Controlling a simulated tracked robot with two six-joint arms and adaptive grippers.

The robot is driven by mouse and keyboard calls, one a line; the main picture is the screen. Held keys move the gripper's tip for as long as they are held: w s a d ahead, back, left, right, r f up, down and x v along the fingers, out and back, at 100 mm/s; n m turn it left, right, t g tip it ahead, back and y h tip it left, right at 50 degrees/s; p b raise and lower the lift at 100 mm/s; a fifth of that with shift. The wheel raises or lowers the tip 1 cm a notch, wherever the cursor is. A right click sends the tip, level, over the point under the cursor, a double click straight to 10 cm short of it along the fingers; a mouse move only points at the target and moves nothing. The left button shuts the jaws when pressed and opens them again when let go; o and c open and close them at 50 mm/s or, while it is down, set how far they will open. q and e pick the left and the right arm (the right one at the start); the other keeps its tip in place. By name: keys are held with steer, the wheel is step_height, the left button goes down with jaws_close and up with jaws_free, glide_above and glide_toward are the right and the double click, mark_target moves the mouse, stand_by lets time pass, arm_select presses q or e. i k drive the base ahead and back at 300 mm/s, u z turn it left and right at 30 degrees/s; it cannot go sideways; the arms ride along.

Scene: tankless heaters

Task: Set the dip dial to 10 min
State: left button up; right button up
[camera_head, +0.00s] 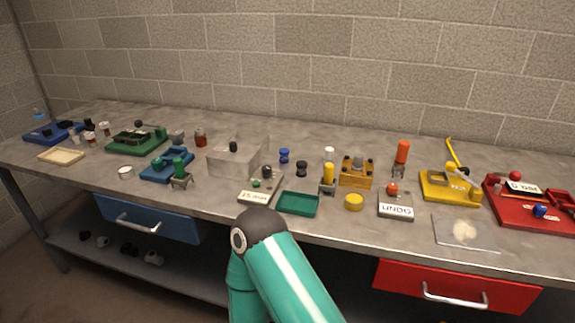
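The dial that fits the task best sits on a small pale plate (262,187) near the front middle of the table. The plate has a dark round knob (267,171) at its back and a small green piece (256,183). Its white label (253,197) shows a number and "min"; the number is too small to read surely. A teal arm of mine with a dark joint rises from the bottom middle, just in front of this plate. Neither gripper shows in this view.
A grey metal box (234,158) stands behind and left of the plate. A green tray (298,203) is right of it, with a yellow puck (354,202) and an UNDO plate (396,206) beyond. Blue (150,219) and red (455,287) drawers are below the tabletop.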

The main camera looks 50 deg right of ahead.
mark_target(267, 170)
steer(key=z, duration=3.35)
steer(key=k, duration=0.1)
steer(key=u, duration=1.8)
